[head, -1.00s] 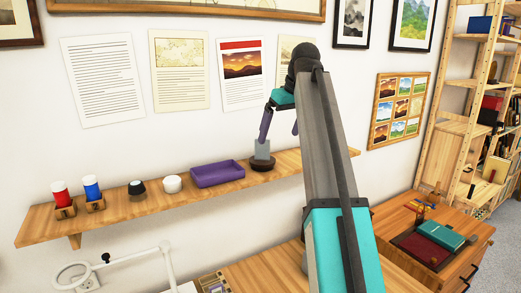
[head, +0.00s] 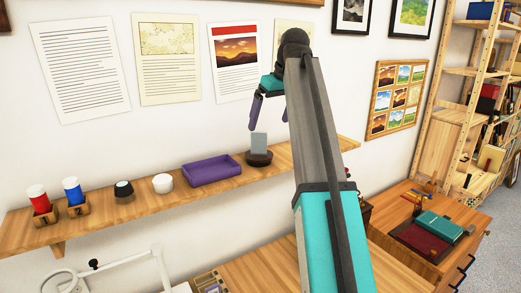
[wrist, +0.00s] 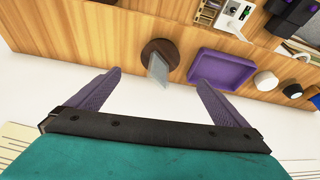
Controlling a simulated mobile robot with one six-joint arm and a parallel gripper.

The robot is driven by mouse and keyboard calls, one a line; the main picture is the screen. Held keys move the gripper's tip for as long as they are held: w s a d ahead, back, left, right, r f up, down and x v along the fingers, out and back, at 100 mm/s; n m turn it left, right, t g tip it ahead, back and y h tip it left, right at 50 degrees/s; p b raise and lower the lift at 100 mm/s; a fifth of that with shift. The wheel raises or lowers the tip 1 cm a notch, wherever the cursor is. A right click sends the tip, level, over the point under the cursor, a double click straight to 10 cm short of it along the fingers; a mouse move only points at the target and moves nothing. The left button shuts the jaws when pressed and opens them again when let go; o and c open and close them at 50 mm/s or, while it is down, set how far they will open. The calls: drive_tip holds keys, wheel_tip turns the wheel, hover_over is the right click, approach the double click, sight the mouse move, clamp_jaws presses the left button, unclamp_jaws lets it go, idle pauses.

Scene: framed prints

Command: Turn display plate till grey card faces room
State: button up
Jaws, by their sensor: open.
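The display plate (head: 259,159) is a dark, round base on the wall shelf, with a flat grey card (head: 259,143) standing upright on it. In the wrist view, the round base (wrist: 153,46) and the card (wrist: 158,69) lie ahead of my fingers, the card seen nearly from above. My gripper (head: 268,121) is open and empty, with purple fingers above and close to the card in the head view. In the wrist view, the fingertips (wrist: 157,77) are spread on either side of the card's near end, with gaps on both sides.
A purple tray (head: 213,170) stands just left of the plate on the shelf (head: 130,217). Further left are a white pot (head: 162,184), a dark round pot (head: 124,190), and blue and red cups in numbered wooden holders. The wall with pinned sheets is close behind.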

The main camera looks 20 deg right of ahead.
sight(261, 148)
drive_tip(key=shift+b+x, duration=3.75)
drive_tip(key=shift+x, duration=3.1)
drive_tip(key=shift+s, duration=0.1)
drive_tip(key=c, duration=1.1)
